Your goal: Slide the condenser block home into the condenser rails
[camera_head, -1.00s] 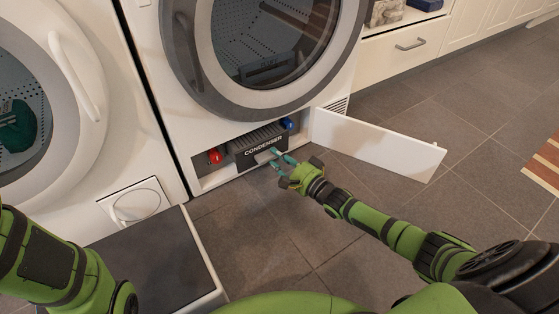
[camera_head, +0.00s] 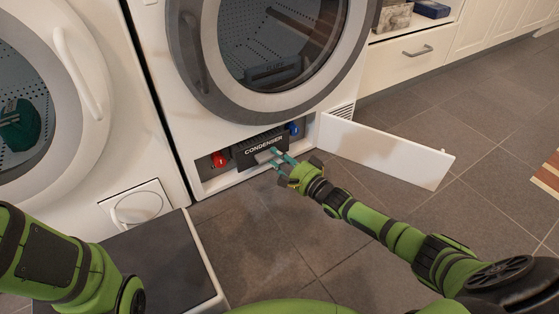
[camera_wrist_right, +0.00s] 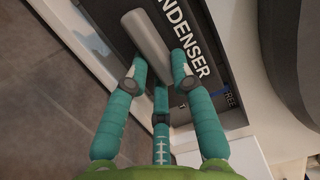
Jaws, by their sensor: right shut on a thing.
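The dark condenser block (camera_head: 262,149), lettered CONDENSER, sits in the low opening of the dryer, between a red knob (camera_head: 219,159) and a blue knob (camera_head: 293,128). My right gripper (camera_head: 275,158) is at its front, shut on the block's grey handle. In the right wrist view the fingers (camera_wrist_right: 160,72) are around the grey bar handle (camera_wrist_right: 148,38), with the block's face (camera_wrist_right: 190,30) behind it. The condenser rails are hidden by the block, so how deep it sits cannot be told. My left arm shows at the lower left; its gripper is out of view.
The white flap door (camera_head: 385,152) hangs open to the right of the opening, close to my right arm. A dark-topped low box (camera_head: 160,262) stands at the front left. The tiled floor (camera_head: 285,240) between is clear. A second machine (camera_head: 75,140) stands at left.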

